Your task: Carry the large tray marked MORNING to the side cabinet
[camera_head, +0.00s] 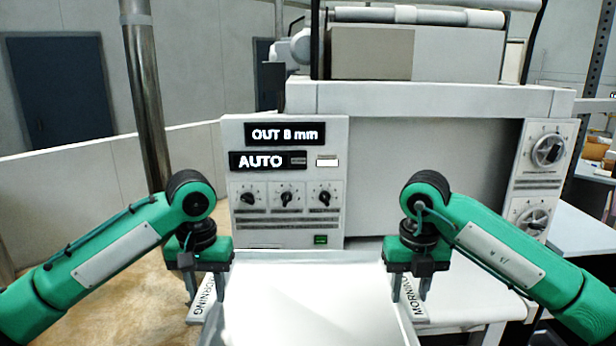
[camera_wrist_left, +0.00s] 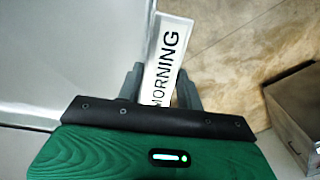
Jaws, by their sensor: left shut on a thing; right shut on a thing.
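The large white tray (camera_head: 300,300) lies between my two arms in the head view, in front of the roller sheeter. Labels reading MORNING stand on its left and right sides. My left gripper (camera_head: 207,288) is shut on the tray's left side by the label. In the left wrist view its two fingers (camera_wrist_left: 158,92) lie on either side of the MORNING strip, and the tray's grey surface (camera_wrist_left: 60,60) fills the left. My right gripper (camera_head: 410,290) is shut on the tray's right side by the other label. The tray's near edge is out of view.
The sheeter's panel (camera_head: 288,180) reads OUT 8 mm and AUTO, close behind the tray. A metal post (camera_head: 146,90) stands at the left. A white surface (camera_head: 470,290) lies at the right. A box-like object (camera_wrist_left: 298,115) stands on the floor in the wrist view.

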